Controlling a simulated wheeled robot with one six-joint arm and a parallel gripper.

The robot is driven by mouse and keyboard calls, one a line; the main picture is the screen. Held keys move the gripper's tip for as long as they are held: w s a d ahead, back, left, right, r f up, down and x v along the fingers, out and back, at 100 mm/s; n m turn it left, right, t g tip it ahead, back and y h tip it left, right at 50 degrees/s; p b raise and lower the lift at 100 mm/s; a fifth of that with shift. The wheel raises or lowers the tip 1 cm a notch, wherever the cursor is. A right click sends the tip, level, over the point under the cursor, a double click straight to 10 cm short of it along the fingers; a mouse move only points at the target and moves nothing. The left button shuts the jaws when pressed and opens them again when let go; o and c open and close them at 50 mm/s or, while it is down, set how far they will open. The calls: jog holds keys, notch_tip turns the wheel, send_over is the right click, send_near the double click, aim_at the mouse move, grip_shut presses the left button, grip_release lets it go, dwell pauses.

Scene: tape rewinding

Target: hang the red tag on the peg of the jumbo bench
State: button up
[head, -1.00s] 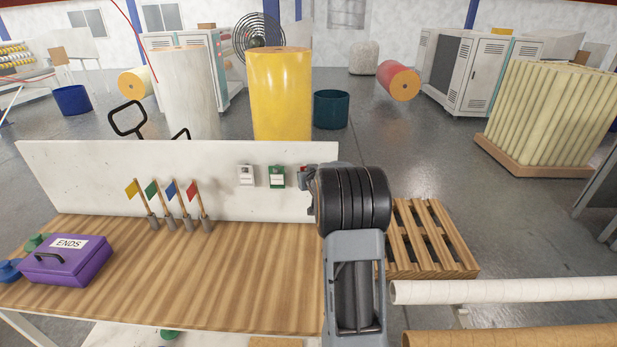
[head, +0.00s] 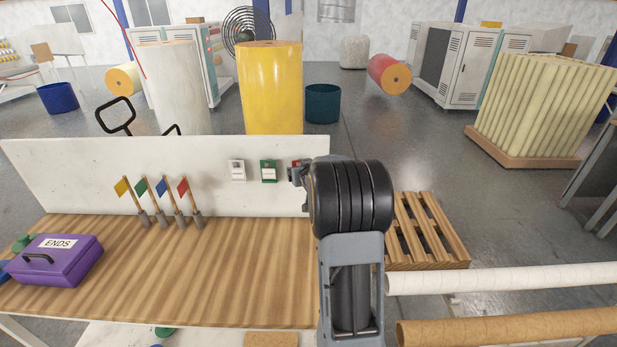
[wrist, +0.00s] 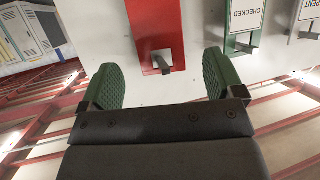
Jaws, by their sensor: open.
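The red tag (wrist: 155,30) hangs against a white backboard on a grey peg (wrist: 166,62), seen in the wrist view. In the head view a small part of the red tag (head: 296,162) shows beside my arm. My gripper (wrist: 163,80) is open and empty, its two green pads on either side of the red tag's peg end. The pads look apart from the tag; the depth between them is hard to judge. In the head view my gripper (head: 297,177) is mostly hidden behind my wrist. No bench is marked as the jumbo bench.
A green tag marked CHECKED (wrist: 245,15) and a white tag (wrist: 308,14) hang beside the red one. The wooden bench (head: 200,280) holds small flags (head: 161,187) and a purple box (head: 58,262). A pallet (head: 425,235) and long rolls (head: 500,280) lie right.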

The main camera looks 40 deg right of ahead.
jog(key=v, duration=1)
jog(key=shift+s+r, duration=0.15)
jog(key=shift+s, duration=0.1)
jog(key=shift+a, duration=0.1)
jog(key=s+a+f+g, duration=0.4)
jog(key=s+f+g, duration=0.25)
jog(key=s, duration=0.25)
jog(key=s+a+r+n+y, duration=0.1)
jog(key=s+a, duration=0.2)
jog(key=a, duration=0.4)
jog(key=s+a+r+n+g+y, duration=0.1)
jog(key=s+a+r+n+y, duration=0.1)
jog(key=a, duration=0.5)
jog(key=s+a+r+n+y, duration=0.1)
jog(key=s+a+y, duration=0.1)
jog(key=s+a, duration=0.2)
jog(key=a, duration=0.3)
jog(key=shift+s+a+r, duration=0.25)
jog(key=shift+a+r, duration=0.05)
jog(key=shift+r, duration=0.05)
